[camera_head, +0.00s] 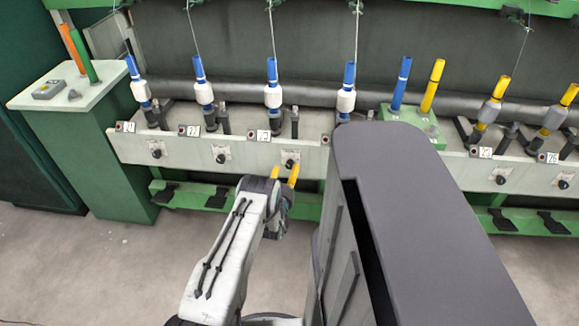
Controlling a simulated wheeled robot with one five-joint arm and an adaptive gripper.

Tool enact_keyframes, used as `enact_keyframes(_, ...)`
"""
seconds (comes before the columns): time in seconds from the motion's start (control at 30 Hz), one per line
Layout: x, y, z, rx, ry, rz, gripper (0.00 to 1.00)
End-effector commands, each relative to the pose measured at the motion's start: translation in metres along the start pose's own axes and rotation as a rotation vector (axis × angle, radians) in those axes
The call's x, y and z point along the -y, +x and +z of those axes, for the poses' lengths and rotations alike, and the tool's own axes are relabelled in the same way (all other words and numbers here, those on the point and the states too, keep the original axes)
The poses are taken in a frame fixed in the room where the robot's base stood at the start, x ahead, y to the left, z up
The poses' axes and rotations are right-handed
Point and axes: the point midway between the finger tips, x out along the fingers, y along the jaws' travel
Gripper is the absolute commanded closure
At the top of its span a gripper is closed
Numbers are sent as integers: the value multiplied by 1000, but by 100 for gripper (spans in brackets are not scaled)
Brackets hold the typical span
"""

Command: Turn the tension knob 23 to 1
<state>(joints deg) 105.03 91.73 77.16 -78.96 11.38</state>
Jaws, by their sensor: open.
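The tension knob under the label that seems to read 23 (262,135) is a small black knob (290,163) on a pale plate, on the front of the long grey-white rail. My gripper (284,174) has two yellow fingertips, apart and open, just below this knob. One fingertip reaches close to the knob's lower edge. I cannot tell whether they touch it. The knob's pointer and scale are too small to read.
Similar knobs sit left at 21 (155,153) and 22 (221,158), and right at 25 (501,179). Blue-tipped spindles with white yarn (273,92) rise above the rail. A green cabinet (90,150) stands at left. My dark column hides part of the rail. Grey floor is open in front.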

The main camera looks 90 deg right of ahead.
Motion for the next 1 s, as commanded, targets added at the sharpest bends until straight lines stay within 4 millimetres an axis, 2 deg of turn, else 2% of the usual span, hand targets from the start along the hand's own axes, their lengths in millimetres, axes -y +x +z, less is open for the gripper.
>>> enact_keyframes(0.2, 0, 21, 1, -2, 0, -1, 43)
enact_keyframes(0.4, 0, 33, 1, 1, 0, 0, 43)
enact_keyframes(0.9, 0, 38, 0, 2, 0, 0, 41)
enact_keyframes(1.0, 0, 38, 0, 2, 0, 0, 50)
